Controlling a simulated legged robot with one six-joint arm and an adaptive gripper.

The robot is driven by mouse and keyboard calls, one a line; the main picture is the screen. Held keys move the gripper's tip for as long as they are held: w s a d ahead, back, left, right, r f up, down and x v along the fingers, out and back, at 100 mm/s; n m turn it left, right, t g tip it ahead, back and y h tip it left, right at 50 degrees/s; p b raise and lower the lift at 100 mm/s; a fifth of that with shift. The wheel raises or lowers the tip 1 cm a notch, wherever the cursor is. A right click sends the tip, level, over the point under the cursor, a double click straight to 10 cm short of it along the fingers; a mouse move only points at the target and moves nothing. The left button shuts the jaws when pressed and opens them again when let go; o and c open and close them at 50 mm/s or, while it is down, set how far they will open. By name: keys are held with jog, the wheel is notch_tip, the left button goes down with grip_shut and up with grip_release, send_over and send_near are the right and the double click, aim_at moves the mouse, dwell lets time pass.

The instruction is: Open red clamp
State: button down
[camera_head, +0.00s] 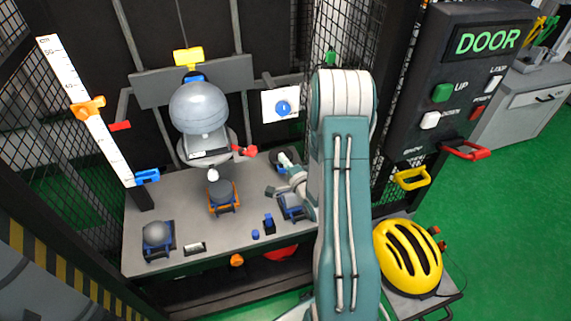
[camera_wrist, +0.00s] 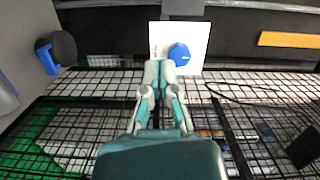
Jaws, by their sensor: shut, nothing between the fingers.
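A small red handle-like part (camera_head: 245,151) sits at the right side of the mount under the grey dome (camera_head: 199,108). Another small red part (camera_head: 120,126) is beside the white ruler on the left. I cannot tell for sure which one is the red clamp. Neither is recognisable in the wrist view. My gripper (camera_wrist: 160,68) is shut and empty in the wrist view. Its fingertips appear over the lower edge of a white panel (camera_wrist: 194,34) with a blue knob (camera_wrist: 179,54); contact cannot be told. My arm hides part of the head view.
A white ruler (camera_head: 88,115) carries an orange clamp (camera_head: 88,107) and a blue clamp (camera_head: 147,176). The grey table (camera_head: 180,187) holds several small objects. A door control panel (camera_head: 455,90) and yellow helmet (camera_head: 408,257) are at right.

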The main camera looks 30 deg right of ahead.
aim_at(250, 152)
jog(key=w+a, duration=0.3)
jog(key=w, duration=0.3)
jog(key=shift+w, duration=0.25)
jog(key=shift+f, duration=0.1)
jog(key=shift+a+h, duration=0.1)
jog(key=shift+h, duration=0.2)
jog(key=shift+s+a+m, duration=0.1)
jog(key=shift+a+m, duration=0.05)
jog(key=shift+m, duration=0.25)
